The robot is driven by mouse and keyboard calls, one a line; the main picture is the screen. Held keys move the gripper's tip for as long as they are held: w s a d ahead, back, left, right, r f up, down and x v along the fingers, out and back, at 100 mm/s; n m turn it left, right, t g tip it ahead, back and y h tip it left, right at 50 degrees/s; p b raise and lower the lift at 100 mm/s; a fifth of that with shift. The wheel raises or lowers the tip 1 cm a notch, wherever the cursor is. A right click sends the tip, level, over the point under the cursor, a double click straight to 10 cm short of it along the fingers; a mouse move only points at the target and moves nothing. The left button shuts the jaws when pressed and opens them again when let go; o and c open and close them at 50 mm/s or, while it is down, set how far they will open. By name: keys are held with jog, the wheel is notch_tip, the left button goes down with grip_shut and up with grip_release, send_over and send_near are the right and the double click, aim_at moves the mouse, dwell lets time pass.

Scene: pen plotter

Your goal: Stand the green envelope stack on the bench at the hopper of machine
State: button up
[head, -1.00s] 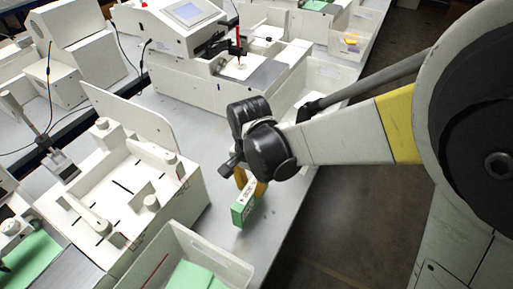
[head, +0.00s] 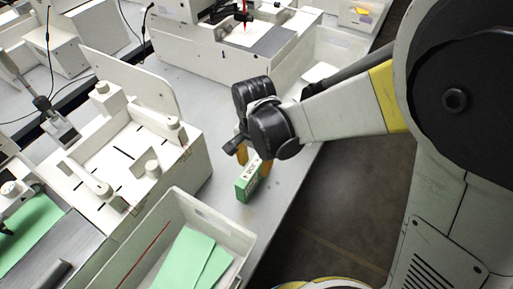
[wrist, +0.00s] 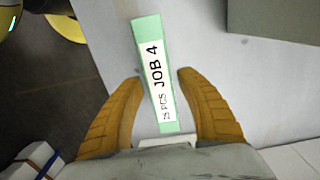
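The green envelope stack (head: 249,181) stands on the grey bench near its right edge, with a white band reading "JOB 4" and "25 PCS". In the wrist view the stack (wrist: 156,75) lies lengthwise between the two orange fingers. My gripper (wrist: 160,78) straddles it, with a narrow gap on each side near the fingertips. In the head view my gripper is above and behind the stack, its fingers partly hidden. A white machine (head: 120,158) with a slotted deck, posts and an upright back panel stands left of the stack; which part is its hopper is unclear.
A white bin (head: 232,228) with green envelopes is close in front of the stack. Another white machine (head: 190,70) with a red pen stands behind, with a tray (head: 340,48) at its right. The bench has a clear strip around the stack; floor lies to the right.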

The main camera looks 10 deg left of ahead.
notch_tip(320, 180, up, 12)
jog(key=p, duration=0.6)
jog(key=s+d+r+n+t, duration=0.1)
jog(key=d+r+t, duration=0.1)
jog(key=d, duration=0.6)
jog(key=s+d+r+n+t, duration=0.2)
jog(key=d+r, duration=0.2)
jog(key=d, duration=0.5)
jog(key=s+d+r+n+t, duration=0.1)
jog(key=s+d+r+t, duration=0.1)
jog(key=d, duration=0.6)
notch_tip(320, 180, up, 2)
jog(key=shift+s+d+r+n+t, duration=0.1)
jog(key=shift+s+d+n+t, duration=0.2)
jog(key=shift+t, duration=0.3)
